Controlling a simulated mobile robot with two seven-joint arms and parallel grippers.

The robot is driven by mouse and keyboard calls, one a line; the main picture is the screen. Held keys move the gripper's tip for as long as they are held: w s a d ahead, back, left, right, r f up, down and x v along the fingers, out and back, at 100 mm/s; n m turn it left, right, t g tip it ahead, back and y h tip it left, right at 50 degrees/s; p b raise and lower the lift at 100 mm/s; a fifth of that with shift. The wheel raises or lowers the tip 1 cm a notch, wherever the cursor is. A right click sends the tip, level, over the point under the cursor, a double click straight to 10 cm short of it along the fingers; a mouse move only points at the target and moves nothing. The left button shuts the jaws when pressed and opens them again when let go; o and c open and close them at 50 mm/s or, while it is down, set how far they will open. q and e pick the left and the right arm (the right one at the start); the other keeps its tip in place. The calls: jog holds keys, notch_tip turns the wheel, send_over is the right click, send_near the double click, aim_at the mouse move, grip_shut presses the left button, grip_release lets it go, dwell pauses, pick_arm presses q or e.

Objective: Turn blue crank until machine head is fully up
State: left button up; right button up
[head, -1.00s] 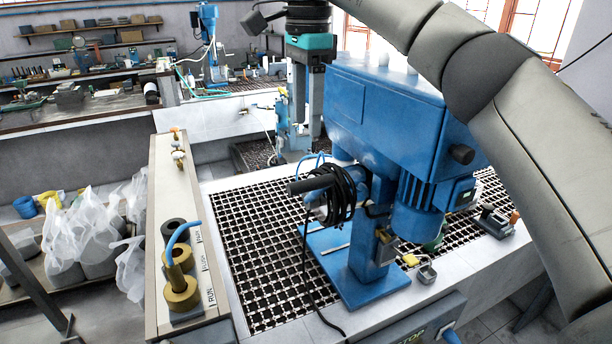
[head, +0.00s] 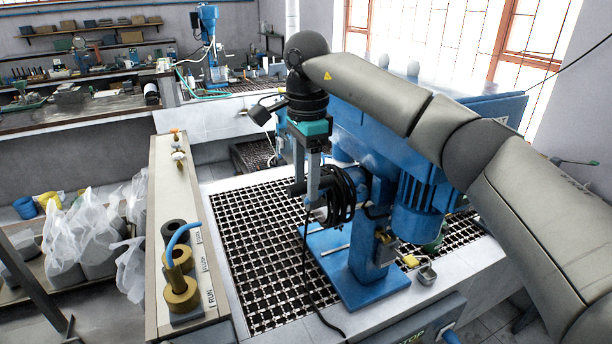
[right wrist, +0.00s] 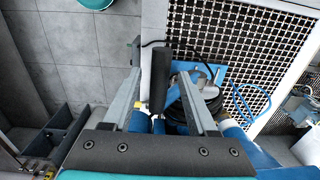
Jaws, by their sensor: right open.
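The blue machine (head: 368,240) stands on its base plate on the grated bench. Its blue head (head: 375,150) sits high on the column, partly hidden behind my right arm. My right gripper (head: 309,196) points down at the machine's left side, by the crank's black handle (head: 295,189). In the right wrist view my right gripper (right wrist: 160,62) is open, with one finger on either side of the black handle (right wrist: 160,78). Whether a finger touches it I cannot tell. The blue crank arm is mostly hidden. My left gripper is not in view.
A coiled black cable (head: 342,195) hangs right beside the crank. A panel (head: 155,255) with brass fittings and a blue hose stands left of the machine. The black grating (head: 255,240) between them is mostly clear. White bags (head: 65,235) lie at far left.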

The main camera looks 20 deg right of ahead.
grip_shut()
dwell(0.3)
dwell(1.1)
